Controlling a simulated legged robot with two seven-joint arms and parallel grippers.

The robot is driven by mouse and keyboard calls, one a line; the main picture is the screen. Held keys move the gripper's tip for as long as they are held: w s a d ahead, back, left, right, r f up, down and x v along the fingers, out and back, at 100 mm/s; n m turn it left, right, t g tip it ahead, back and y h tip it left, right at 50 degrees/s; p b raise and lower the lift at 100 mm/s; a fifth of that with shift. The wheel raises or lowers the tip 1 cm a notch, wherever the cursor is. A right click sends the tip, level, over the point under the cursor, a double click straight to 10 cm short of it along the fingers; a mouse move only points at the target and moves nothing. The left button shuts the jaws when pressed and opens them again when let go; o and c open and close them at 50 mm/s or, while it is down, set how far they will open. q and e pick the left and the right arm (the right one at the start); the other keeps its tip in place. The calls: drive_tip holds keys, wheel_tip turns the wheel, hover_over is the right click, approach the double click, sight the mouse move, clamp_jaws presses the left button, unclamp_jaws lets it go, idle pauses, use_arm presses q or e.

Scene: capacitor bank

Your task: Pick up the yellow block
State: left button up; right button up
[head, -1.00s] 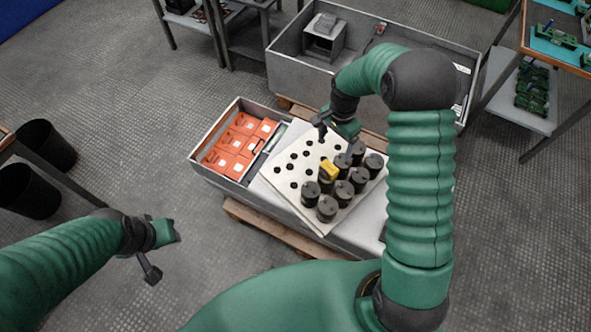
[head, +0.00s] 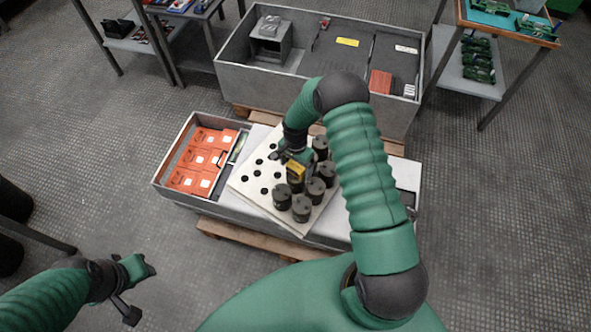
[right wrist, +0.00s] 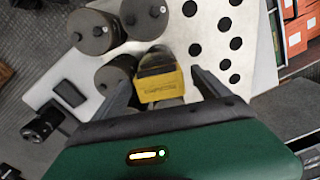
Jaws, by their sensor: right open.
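The yellow block (head: 296,171) sits among the black cylinders on the white perforated board (head: 245,184). In the right wrist view the yellow block (right wrist: 158,85) has a dark top part and lies between my right gripper's fingers. My right gripper (head: 289,157) is open, close beside the block in the head view. In the right wrist view a gap shows between its fingers (right wrist: 160,88) and the block; I cannot tell if either finger touches it. What the block rests on is partly hidden. My left gripper (head: 137,290) is over the floor at lower left, away from the board; its fingers look apart.
Several black cylinders (head: 302,208) stand close around the block. A grey crate with orange boxes (head: 205,155) adjoins the board on the left. A large grey bin (head: 240,80) stands behind. Shelves stand at the back left and right. Floor at front left is clear.

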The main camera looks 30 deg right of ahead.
sight(296, 168)
drive_tip(key=shift+f, duration=0.2)
drive_tip(key=shift+r, duration=0.1)
drive_tip(key=shift+c, duration=0.4)
drive_tip(key=c, duration=1.7)
drive_tip(key=shift+r, duration=0.15)
drive_tip(key=shift+r, duration=0.3)
drive_tip(key=r, duration=0.3)
drive_tip(key=shift+s+a+p, duration=0.15)
drive_tip(key=shift+s+p, duration=0.05)
drive_tip(key=shift+p, duration=0.1)
drive_tip(key=s+a, duration=0.2)
drive_tip(key=s, duration=0.2)
drive_tip(key=s+a, duration=0.3)
drive_tip(key=s, duration=0.2)
drive_tip(key=s+a+r, duration=0.1)
drive_tip(key=s+a, duration=0.2)
drive_tip(key=s, duration=0.1)
drive_tip(key=shift+s+r+p, duration=0.1)
drive_tip(key=shift+s+p, duration=0.05)
drive_tip(key=shift+p, duration=0.25)
